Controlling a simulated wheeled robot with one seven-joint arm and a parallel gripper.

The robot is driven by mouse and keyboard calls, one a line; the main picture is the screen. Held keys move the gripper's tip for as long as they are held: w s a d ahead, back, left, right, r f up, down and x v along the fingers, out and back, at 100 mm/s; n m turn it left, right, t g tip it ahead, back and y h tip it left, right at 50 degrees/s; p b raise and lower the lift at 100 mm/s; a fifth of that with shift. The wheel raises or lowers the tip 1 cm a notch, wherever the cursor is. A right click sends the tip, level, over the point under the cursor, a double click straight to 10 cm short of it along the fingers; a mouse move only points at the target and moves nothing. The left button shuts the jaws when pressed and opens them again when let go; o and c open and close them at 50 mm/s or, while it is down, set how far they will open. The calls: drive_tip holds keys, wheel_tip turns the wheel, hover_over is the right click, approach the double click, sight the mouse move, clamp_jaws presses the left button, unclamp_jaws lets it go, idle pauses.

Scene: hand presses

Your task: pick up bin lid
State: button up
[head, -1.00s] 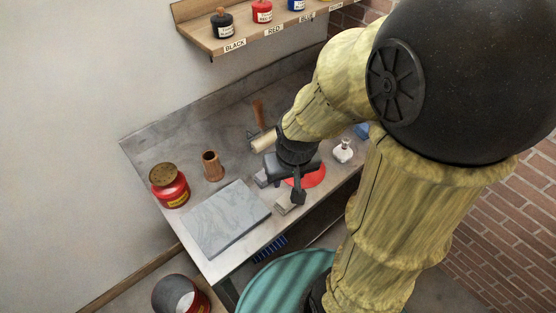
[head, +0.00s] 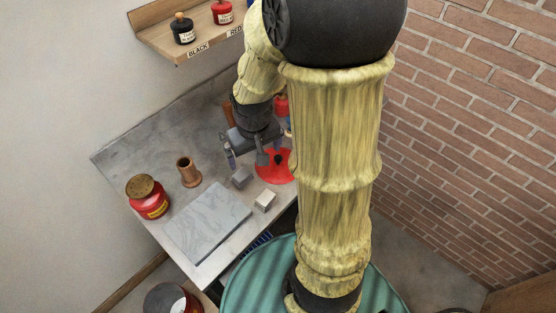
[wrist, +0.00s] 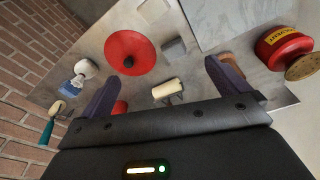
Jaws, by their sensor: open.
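The bin lid, a red round disc (head: 277,170) with a dark knob, lies on the bench near its right end. In the wrist view the whole lid (wrist: 128,48) shows, its dark knob near the centre. My gripper (head: 246,158) is open and empty, above the bench at the lid's back left in the head view. In the wrist view my gripper's fingers (wrist: 160,72) are spread wide, with the lid beyond the left fingertip. The gripper's exact height above the bench is unclear.
A pale roller (wrist: 166,88) lies beyond my fingers. A brown cup (head: 188,172) and red can (head: 149,198) stand farther left. A red bin (head: 171,299) is below.

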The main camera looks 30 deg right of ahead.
drive_tip(key=g+p, duration=0.2)
drive_tip(key=p, duration=0.2)
hover_over(278, 157)
drive_tip(key=shift+w+a+f, duration=0.1)
drive_tip(key=shift+a+f, duration=0.1)
drive_tip(key=shift+f, duration=0.1)
drive_tip(key=shift+f+m, duration=0.1)
drive_tip(key=shift+m, duration=0.2)
wheel_tip(278, 157, down, 12)
drive_tip(key=shift+f+p, duration=0.1)
drive_tip(key=shift+p, duration=1.15)
drive_tip(key=shift+d+f+p, duration=0.1)
drive_tip(key=shift+f+p, duration=0.25)
drive_tip(key=shift+d+f+p, duration=0.1)
drive_tip(key=shift+f+p, duration=0.65)
drive_tip(key=shift+f, duration=1.45)
